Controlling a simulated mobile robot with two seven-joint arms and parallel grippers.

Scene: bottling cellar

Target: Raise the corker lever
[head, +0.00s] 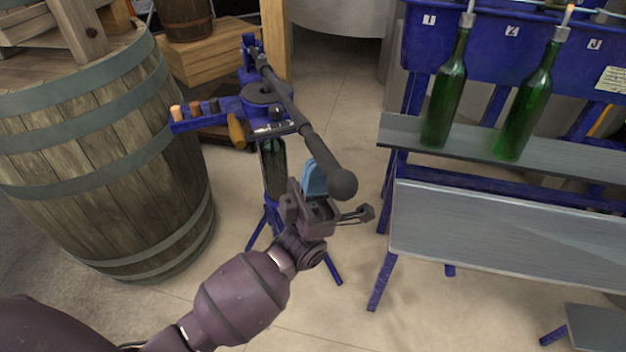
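The blue corker (276,125) stands on splayed legs between the barrel and the bottling bench. A dark green bottle (273,168) stands upright in the corker below the head. My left gripper (338,196) is at the lever's knob end, with its fingers spread wide. The knob shows between the fingers in the picture; I cannot tell whether they touch it. The lever hides part of the gripper. My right gripper is not in view.
A large barrel (95,150) stands close on the left. A blue bench (415,95) with two green bottles (447,95) under its spouts and a grey sloping panel (500,228) is on the right. Corks sit on the corker's side arm (210,118). The floor in front is clear.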

